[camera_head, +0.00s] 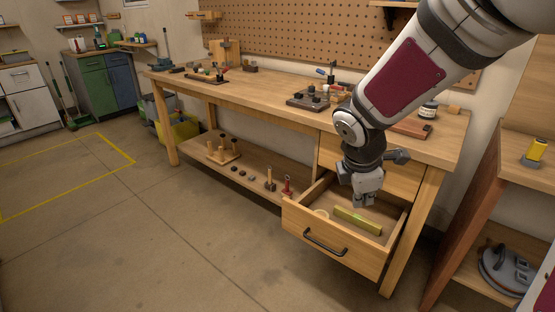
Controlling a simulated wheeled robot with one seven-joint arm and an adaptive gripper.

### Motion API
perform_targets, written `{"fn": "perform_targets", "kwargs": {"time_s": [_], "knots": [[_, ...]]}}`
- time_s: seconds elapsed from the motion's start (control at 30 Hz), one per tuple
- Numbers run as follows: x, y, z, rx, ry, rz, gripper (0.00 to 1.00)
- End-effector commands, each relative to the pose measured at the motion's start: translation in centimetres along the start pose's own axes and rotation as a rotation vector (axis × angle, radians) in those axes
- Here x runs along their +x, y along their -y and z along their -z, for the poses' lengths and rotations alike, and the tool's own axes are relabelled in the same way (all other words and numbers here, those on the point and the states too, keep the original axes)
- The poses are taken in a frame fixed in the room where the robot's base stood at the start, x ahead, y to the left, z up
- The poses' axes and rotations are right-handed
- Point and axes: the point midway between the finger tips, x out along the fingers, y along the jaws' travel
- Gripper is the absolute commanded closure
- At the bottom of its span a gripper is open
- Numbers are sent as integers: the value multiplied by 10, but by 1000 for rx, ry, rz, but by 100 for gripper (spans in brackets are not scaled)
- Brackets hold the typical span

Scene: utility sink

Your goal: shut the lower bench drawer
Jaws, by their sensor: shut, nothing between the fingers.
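The lower bench drawer (325,247) is pulled out from the right end of the wooden workbench (290,95). Its front has a dark bar handle.
Tools and blocks stand on the benchtop, with more on the lower shelf (245,172) left of the drawer. A wooden shelf unit (475,205) stands close on the right. The concrete floor (170,235) in front and to the left is clear.

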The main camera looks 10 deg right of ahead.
Motion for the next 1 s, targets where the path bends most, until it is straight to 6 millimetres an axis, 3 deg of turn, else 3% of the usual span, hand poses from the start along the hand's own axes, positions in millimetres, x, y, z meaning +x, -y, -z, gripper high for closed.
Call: {"fn": "perform_targets", "kwargs": {"time_s": [0.03, 0.1, 0.3, 0.4, 0.53, 0.73, 1.0], "knots": [[40, -5, 11, -112, 4, 13, 100], [79, -13, 22, -273, 4, 16, 100], [171, -21, 52, -655, -17, 24, 100], [196, -21, 62, -769, -28, 24, 100], [211, -21, 67, -837, -36, 23, 100], [231, -20, 68, -845, -37, 24, 100], [284, -17, 70, -842, -37, 25, 100]]}}
